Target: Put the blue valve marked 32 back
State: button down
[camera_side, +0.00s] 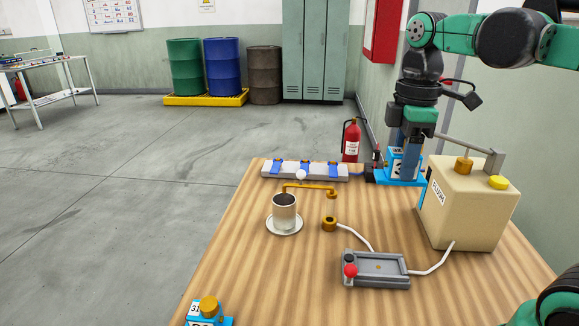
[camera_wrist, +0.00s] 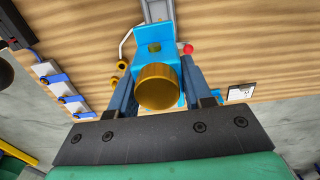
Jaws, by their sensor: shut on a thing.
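My gripper (camera_side: 408,148) points down at the back right of the table and is shut on a blue valve (camera_side: 400,180). The valve has a white label whose number is only partly visible. In the wrist view, the blue valve (camera_wrist: 153,48) and its brass cylinder (camera_wrist: 157,88) sit between the two fingers of my gripper (camera_wrist: 158,98). I cannot tell whether the valve's base touches the table. A second blue valve (camera_side: 208,318), labelled 31 with a brass top, stands at the front left table edge, partly cut off.
A pale rail with blue clips (camera_side: 305,170) lies left of the held valve. A beige FLUSH box (camera_side: 465,210) stands close on its right. A brass pipe (camera_side: 310,187), cup (camera_side: 284,212), brass ring (camera_side: 329,223) and grey control box (camera_side: 376,268) are nearer. The front middle is clear.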

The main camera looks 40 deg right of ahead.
jog(key=shift+r, duration=0.45)
jog(key=w+a+r, duration=0.2)
jog(key=w+a, duration=0.1)
jog(key=w, duration=0.1)
send_over(228, 288)
notch_tip(228, 288, down, 3)
notch_tip(228, 288, down, 20)
jog(key=shift+r, duration=0.1)
jog(key=shift+c, duration=1.8)
grip_release()
jog(key=shift+f, duration=0.2)
jog(key=shift+r, duration=0.1)
